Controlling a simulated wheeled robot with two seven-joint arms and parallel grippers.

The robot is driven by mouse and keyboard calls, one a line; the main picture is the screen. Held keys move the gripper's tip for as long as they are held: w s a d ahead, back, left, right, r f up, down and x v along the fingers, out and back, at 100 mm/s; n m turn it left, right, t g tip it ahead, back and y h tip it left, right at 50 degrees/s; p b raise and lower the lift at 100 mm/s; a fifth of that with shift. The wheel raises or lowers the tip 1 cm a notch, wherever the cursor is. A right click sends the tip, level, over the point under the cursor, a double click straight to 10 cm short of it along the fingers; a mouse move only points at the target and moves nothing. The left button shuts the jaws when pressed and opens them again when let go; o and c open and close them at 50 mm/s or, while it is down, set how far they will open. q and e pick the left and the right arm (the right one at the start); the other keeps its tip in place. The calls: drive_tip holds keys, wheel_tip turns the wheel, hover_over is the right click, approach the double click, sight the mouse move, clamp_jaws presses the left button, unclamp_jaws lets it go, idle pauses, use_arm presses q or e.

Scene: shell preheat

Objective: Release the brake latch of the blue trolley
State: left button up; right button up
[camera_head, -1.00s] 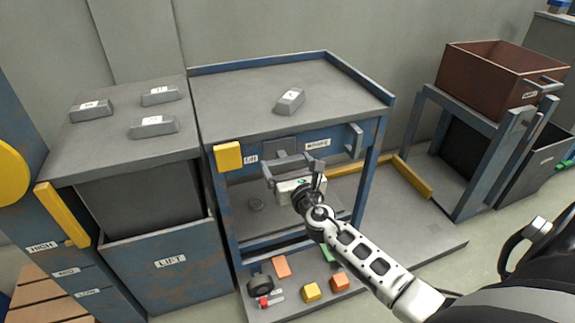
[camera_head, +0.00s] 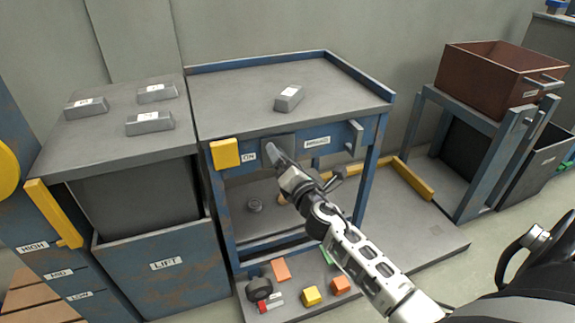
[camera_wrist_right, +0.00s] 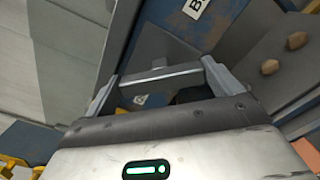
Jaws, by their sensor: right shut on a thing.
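The blue trolley (camera_head: 375,158) stands in the middle of the head view, with a grey top and a front rail labelled BRAKE (camera_head: 317,141). A dark grey plate (camera_head: 284,144) sits on that rail, left of the label. My right gripper (camera_head: 274,153) reaches up to the rail just below and left of this plate. In the right wrist view, a grey bar (camera_wrist_right: 160,76), seemingly the brake latch, spans between the fingers of my right gripper (camera_wrist_right: 160,84), which is shut on it. The hand hides part of the bar in the head view. My left gripper is not in view.
One grey ingot (camera_head: 289,97) lies on the trolley top. The LIFT unit (camera_head: 165,265), with several ingots, stands close at the left. A yellow block (camera_head: 224,153) and a grey lever (camera_head: 354,139) project from the rail. Coloured blocks (camera_head: 311,295) lie low in front. A brown bin (camera_head: 490,80) stands right.

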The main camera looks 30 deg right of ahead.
drive_tip(key=m, duration=0.8)
drive_tip(key=shift+f, duration=0.2)
drive_tip(key=shift+m, duration=0.3)
drive_tip(key=o, duration=0.7)
